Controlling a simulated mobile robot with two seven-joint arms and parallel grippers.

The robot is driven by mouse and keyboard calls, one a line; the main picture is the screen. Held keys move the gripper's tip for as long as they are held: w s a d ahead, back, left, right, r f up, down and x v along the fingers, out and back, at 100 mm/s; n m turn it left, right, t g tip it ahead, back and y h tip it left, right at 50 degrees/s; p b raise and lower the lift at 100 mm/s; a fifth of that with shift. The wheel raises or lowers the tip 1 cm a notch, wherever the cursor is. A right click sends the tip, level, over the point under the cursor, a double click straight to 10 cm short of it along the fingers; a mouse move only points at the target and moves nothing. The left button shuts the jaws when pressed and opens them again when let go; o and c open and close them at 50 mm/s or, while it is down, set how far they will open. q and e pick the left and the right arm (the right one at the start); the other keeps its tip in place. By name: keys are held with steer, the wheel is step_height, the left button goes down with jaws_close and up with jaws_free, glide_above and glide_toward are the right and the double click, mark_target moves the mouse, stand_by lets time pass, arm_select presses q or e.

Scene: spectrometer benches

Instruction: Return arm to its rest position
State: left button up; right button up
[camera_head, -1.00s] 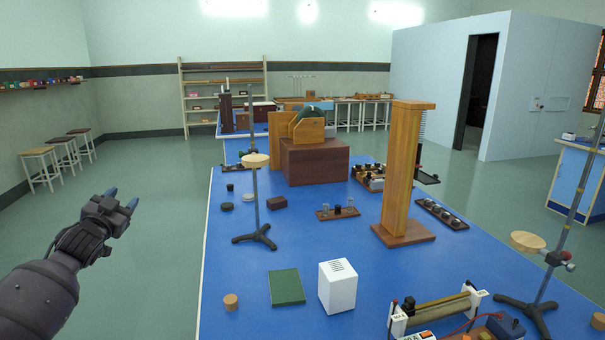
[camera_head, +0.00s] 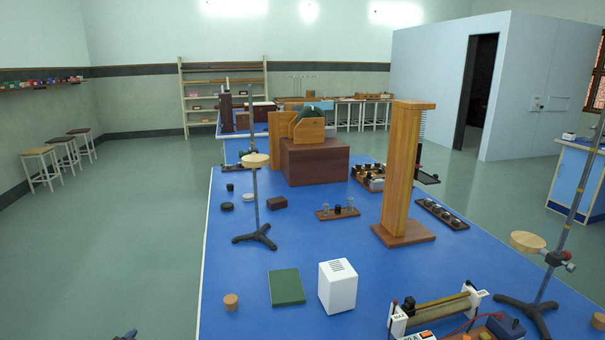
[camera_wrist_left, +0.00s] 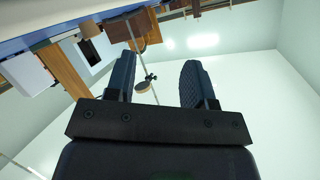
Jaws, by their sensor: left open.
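My left gripper (camera_wrist_left: 158,82) shows in the left wrist view with its two dark fingers apart and nothing between them. In the head view only a small tip of it (camera_head: 128,336) shows at the bottom edge, left of the blue bench (camera_head: 230,270). The rest of my left arm is out of the head view. My right gripper is in neither view.
The bench holds a cork (camera_head: 231,302), a green book (camera_head: 286,287), a white box (camera_head: 338,286), a stand (camera_head: 256,205) and a tall wooden pillar (camera_head: 403,170). A rheostat (camera_head: 435,308) is at the front right. The floor (camera_head: 130,230) left of the bench is clear.

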arm_select(q)
steer(key=s+d+f+n+g, duration=0.1)
steer(key=s+d+f, duration=0.2)
steer(key=s, duration=0.6)
steer(key=s+d+f+n+g, duration=0.1)
steer(key=s+d+f, duration=0.2)
steer(key=s, duration=0.6)
steer(key=s+d+f+n+g, duration=0.1)
steer(key=s+d+f+n, duration=0.1)
steer(key=s, duration=0.7)
steer(key=shift+s+d+f, duration=0.2)
steer(key=shift+d+f, duration=0.45)
steer(key=shift+d, duration=0.1)
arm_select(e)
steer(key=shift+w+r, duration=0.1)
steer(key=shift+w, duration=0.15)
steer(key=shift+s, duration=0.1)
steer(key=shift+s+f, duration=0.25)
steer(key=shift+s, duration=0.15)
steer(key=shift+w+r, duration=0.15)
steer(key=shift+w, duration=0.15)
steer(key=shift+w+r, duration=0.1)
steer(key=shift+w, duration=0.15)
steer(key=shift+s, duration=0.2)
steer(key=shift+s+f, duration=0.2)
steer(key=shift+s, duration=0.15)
